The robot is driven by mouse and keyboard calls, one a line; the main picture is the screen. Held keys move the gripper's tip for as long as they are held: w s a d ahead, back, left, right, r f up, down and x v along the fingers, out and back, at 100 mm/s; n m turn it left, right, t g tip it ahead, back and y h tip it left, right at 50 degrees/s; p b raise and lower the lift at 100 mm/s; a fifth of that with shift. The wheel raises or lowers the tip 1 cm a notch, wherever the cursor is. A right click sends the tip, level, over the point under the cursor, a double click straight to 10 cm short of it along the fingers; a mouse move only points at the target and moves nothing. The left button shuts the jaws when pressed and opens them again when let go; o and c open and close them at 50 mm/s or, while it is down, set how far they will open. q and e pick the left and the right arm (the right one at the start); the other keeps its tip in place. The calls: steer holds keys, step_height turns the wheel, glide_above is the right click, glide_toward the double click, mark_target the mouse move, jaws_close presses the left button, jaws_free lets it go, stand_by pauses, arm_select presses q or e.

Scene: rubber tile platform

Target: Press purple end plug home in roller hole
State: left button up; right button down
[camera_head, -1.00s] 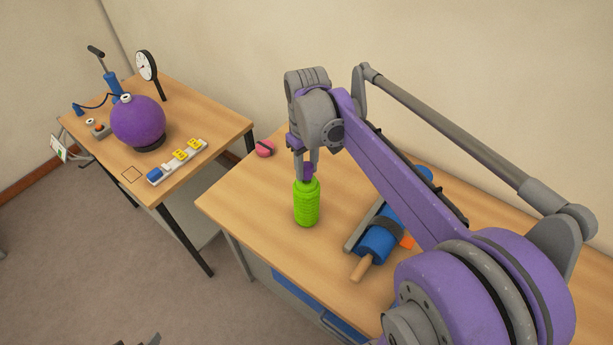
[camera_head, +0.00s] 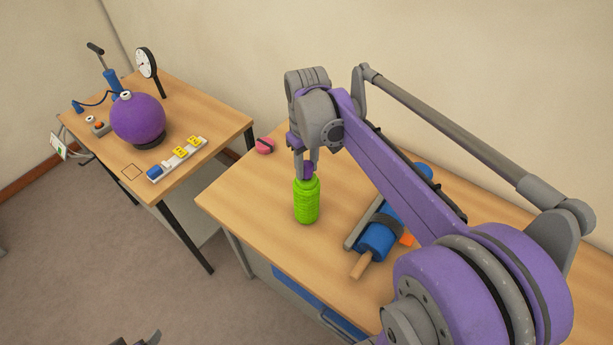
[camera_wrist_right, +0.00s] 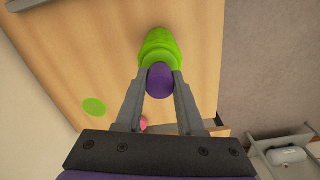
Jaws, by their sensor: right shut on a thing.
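The bright green ribbed roller (camera_head: 306,205) stands upright on the wooden workbench, and its top end also shows in the right wrist view (camera_wrist_right: 158,48). The purple end plug (camera_wrist_right: 160,80) is between my right gripper's fingers, at the roller's top end. It shows as a small purple piece in the head view (camera_head: 308,169). My right gripper (camera_wrist_right: 160,85) is shut on the plug, above the roller. The roller's hole is hidden, so how deep the plug sits cannot be told. A dark grey part at the bottom edge may be my left gripper (camera_head: 148,337); its jaws cannot be made out.
On the bench (camera_head: 245,190), a blue cylinder with a wooden handle (camera_head: 376,243) lies right of the roller, and a pink ball (camera_head: 264,146) sits behind. A flat green disc (camera_wrist_right: 94,106) shows in the wrist view. A second table (camera_head: 200,115) holds a purple sphere (camera_head: 138,120).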

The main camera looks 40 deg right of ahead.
mark_target(306, 164)
steer(key=shift+f, duration=0.45)
stand_by(0.9)
steer(key=shift+c, duration=2.2)
jaws_free()
step_height(306, 164, up, 12)
